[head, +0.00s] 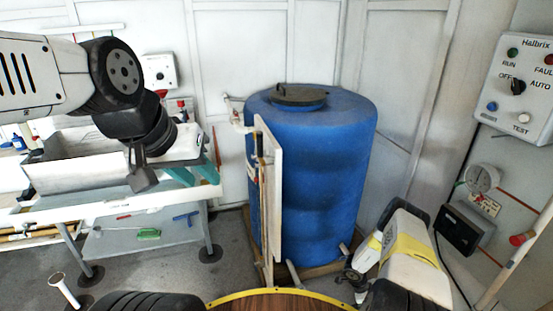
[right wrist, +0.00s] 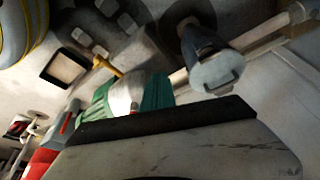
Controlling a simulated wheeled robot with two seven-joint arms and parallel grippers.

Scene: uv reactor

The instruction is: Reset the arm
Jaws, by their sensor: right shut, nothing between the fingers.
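My left arm comes in from the left in the head view. Its dark left gripper (head: 143,177) hangs over the tray (head: 80,178) on the bench, beside the teal-green gloves (head: 180,175). Nothing shows in its grip, and its finger gap cannot be judged from this angle. My right gripper is shut and empty; its fingers are hard to make out. The right wrist view is tilted and close to a pale, scuffed surface (right wrist: 180,152) with a dark edge, and a green item (right wrist: 97,103) lies beyond it.
A blue tank (head: 325,190) with a dark lid stands in the middle, with an upright pale board (head: 270,195) before it. A control box (head: 520,88) and gauge (head: 481,178) are on the right wall. Floor between bench and tank is clear.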

